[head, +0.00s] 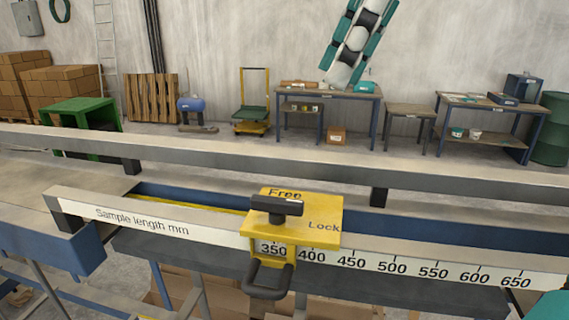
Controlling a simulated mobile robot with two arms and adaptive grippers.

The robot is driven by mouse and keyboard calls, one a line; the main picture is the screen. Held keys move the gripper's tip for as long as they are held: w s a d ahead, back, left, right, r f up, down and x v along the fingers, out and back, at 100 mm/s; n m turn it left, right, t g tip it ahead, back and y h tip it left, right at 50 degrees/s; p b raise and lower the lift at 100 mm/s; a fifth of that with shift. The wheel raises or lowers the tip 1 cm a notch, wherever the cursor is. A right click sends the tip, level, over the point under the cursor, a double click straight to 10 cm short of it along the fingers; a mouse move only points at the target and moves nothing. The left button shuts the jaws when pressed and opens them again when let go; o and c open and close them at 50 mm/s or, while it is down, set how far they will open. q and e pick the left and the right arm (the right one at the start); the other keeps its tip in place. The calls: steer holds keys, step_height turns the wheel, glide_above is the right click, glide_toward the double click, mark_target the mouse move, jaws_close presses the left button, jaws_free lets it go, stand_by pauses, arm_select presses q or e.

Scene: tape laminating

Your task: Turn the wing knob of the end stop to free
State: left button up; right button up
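The end stop (325,208) is a yellow block straddling the pale rail, with "Free" printed at its back edge and "Lock" at its right. Its black wing knob (277,207) stands on top. The knob's bar lies roughly left to right in the picture, crosswise to the direction of "Free". A black loop handle (268,284) hangs at the block's front. No gripper fingers can be made out near the knob. A teal, white and black arm part enters at the top, and a teal piece shows at the bottom right corner. My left gripper is out of view.
The scale (430,266) reads about 350 beside the block and runs right to 650. A long grey rail (270,158) crosses behind it, above a blue channel (400,217). Workbenches (330,96), a trolley and boxes stand far back. The space around the knob is clear.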

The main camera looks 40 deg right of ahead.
steer(key=f, duration=0.1)
steer(key=p, duration=0.1)
glide_toward(277, 199)
steer(key=x, duration=0.8)
steer(key=shift+w, duration=0.1)
steer(key=shift+w+a+f, duration=0.1)
steer(key=shift+f, duration=0.3)
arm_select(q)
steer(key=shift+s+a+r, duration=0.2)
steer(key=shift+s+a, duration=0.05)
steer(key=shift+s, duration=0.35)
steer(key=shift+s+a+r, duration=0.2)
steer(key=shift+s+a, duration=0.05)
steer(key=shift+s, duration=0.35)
arm_select(e)
steer(key=shift+c, duration=0.2)
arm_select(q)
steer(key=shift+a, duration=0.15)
arm_select(e)
jaws_close()
